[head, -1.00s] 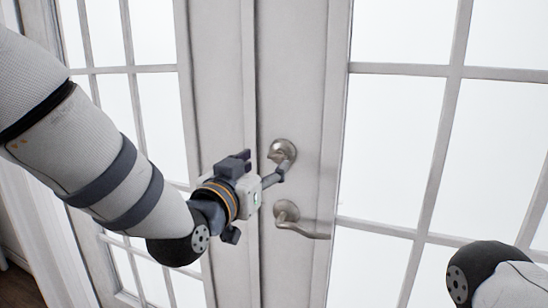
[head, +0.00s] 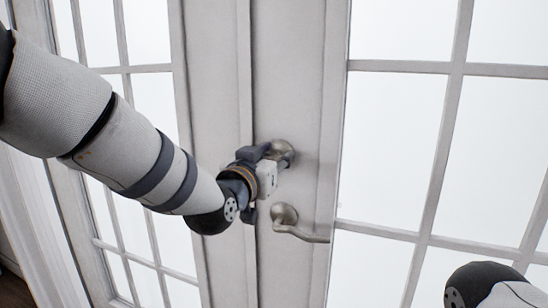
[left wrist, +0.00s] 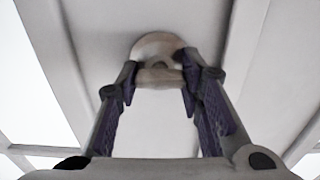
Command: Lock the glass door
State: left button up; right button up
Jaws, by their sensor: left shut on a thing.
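The white glass door (head: 300,75) stands closed against the other leaf. Its round metal lock (head: 284,150) sits above the lever handle (head: 297,222). My left gripper (head: 273,158) reaches in from the left and is shut on the lock's turn piece. In the left wrist view the two fingers (left wrist: 159,82) sit on either side of the turn piece (left wrist: 160,76), in front of the round plate (left wrist: 158,45). The gripper partly hides the lock in the head view. My right gripper is out of view; only part of my right arm shows at the lower right.
The lever handle sticks out to the right, just below my left gripper. The left door leaf (head: 215,90) is behind my left arm. A pale curtain (head: 30,215) hangs at the far left. The space in front of the right panes (head: 400,150) is clear.

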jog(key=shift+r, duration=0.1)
pick_arm(q)
jog(key=n+p, duration=0.1)
jog(key=n, duration=0.2)
jog(key=shift+r+n, duration=0.15)
jog(key=shift+n, duration=0.15)
jog(key=n, duration=0.4)
jog(key=shift+a+n+p, duration=0.15)
jog(key=shift+n+p, duration=0.15)
jog(key=n, duration=0.4)
jog(key=shift+f, duration=0.3)
jog(key=shift+n, duration=2.8)
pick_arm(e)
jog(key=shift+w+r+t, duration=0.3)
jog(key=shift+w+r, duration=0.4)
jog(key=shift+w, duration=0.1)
pick_arm(q)
jog(key=o, duration=1.2)
